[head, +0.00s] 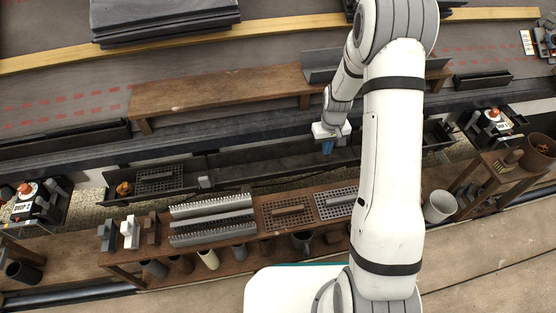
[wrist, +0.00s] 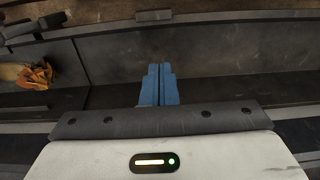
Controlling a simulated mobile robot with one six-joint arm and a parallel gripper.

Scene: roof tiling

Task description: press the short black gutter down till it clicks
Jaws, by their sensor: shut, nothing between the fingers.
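A black gutter length (head: 265,168) runs along the eaves below the roof edge, between a grey joint piece (head: 204,182) and my arm, which hides its right part. It seems to be the short gutter; I cannot tell whether it is fully seated. My gripper (head: 327,147) points down over its right part, blue fingers shut and empty. In the wrist view the fingers (wrist: 158,84) are together in front of the dark gutter trough (wrist: 215,90). I cannot tell whether the fingertips touch it.
Orange leaves (wrist: 36,74) lie in the adjoining trough in the wrist view. Leaves (head: 124,189) and a mesh guard (head: 160,180) show in the left gutter. A wooden bench (head: 240,232) with brackets and grates stands in front. A plank (head: 215,92) lies behind.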

